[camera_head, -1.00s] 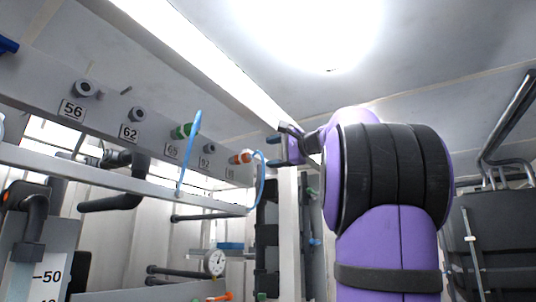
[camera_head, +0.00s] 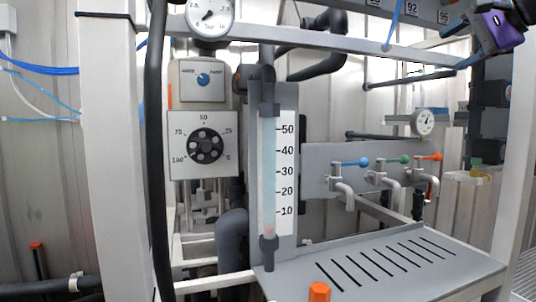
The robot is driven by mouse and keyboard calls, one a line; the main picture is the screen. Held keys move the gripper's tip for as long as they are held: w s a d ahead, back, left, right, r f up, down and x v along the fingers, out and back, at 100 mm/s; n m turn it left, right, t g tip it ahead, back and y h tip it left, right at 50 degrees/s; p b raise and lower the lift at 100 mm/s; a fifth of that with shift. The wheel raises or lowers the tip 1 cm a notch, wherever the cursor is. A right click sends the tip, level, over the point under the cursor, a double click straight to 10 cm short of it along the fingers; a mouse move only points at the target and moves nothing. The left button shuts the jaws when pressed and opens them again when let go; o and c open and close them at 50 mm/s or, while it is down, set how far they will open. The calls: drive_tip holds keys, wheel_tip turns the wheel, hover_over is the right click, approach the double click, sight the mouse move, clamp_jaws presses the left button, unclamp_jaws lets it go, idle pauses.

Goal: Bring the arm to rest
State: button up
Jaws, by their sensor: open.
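My gripper (camera_head: 464,43) shows at the upper right edge of the head view, in front of the numbered beam. Its purple body (camera_head: 504,30) is partly cut off by the picture's edge. Its two dark bluish fingers point left and stand apart, with nothing seen between them. The rest of my arm is out of view.
A grey panel (camera_head: 320,165) carries blue, green and orange taps. Below it is a slotted grey shelf (camera_head: 290,283). A white post (camera_head: 107,130) rises at left.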

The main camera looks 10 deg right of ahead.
drive_tip(key=s+a+f+n+g+h, duration=0.1)
drive_tip(key=s+a+f+n+g, duration=0.1)
drive_tip(key=s+a+f+n, duration=0.2)
drive_tip(key=s+a+f+n+g+h, duration=0.1)
drive_tip(key=s+a+f+n+g, duration=0.2)
drive_tip(key=a+f, duration=0.6)
drive_tip(key=s+a+f+n+g+h, duration=0.1)
drive_tip(key=s+a+f+n+g, duration=0.2)
drive_tip(key=f, duration=1.8)
drive_tip(key=s+a+n, duration=0.2)
drive_tip(key=a+n, duration=0.1)
drive_tip(key=a, duration=0.1)
drive_tip(key=shift+s+a+f+n, duration=0.3)
drive_tip(key=shift+s+f, duration=0.05)
drive_tip(key=shift+s, duration=0.05)
drive_tip(key=shift+c, duration=0.4)
